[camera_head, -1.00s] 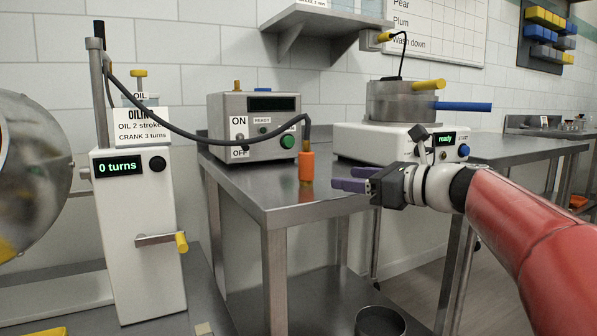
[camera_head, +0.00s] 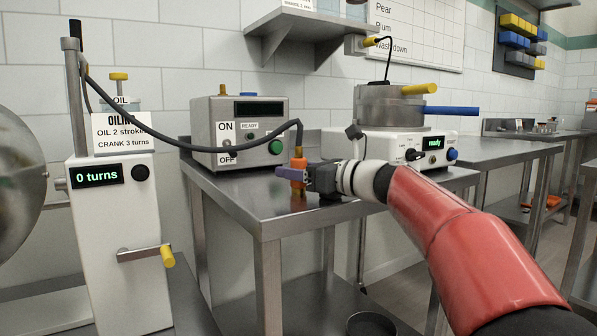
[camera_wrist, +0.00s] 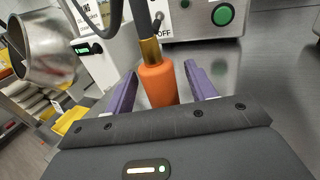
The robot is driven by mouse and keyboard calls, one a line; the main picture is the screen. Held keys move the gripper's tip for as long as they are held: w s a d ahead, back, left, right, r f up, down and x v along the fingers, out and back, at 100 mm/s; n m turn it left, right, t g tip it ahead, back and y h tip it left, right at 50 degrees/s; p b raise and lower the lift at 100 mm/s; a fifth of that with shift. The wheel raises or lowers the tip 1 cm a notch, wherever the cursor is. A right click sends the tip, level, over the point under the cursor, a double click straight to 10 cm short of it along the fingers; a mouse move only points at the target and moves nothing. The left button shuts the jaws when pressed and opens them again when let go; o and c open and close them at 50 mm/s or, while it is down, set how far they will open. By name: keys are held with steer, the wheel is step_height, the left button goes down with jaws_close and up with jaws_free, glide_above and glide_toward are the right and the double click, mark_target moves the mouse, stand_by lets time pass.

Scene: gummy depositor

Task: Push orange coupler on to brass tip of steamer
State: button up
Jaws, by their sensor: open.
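The orange coupler (camera_head: 299,164) is on the end of a dark hose that arches over from the oiling post, above the steel table's front part. In the wrist view the coupler (camera_wrist: 158,85) hangs below a brass hose fitting (camera_wrist: 150,51), between my two purple fingers. My gripper (camera_head: 290,173) is open around it, with a visible gap on the finger sides. The steamer (camera_head: 240,130) is the grey box with ON/OFF switch and green button. A small brass tip (camera_head: 223,89) stands upright on its top left, bare.
A white oiling unit (camera_head: 115,240) reading "0 turns" stands left. A cooker with a pot (camera_head: 385,105) and yellow and blue handles is behind my arm. The steel table (camera_head: 250,205) is clear before the steamer. A wall shelf (camera_head: 300,30) is above.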

steer(key=c, duration=1.1)
steer(key=shift+o, duration=0.2)
steer(key=shift+r, duration=0.1)
step_height(320, 180, up, 20)
steer(key=p, duration=0.9)
steer(key=o, duration=0.5)
jaws_close()
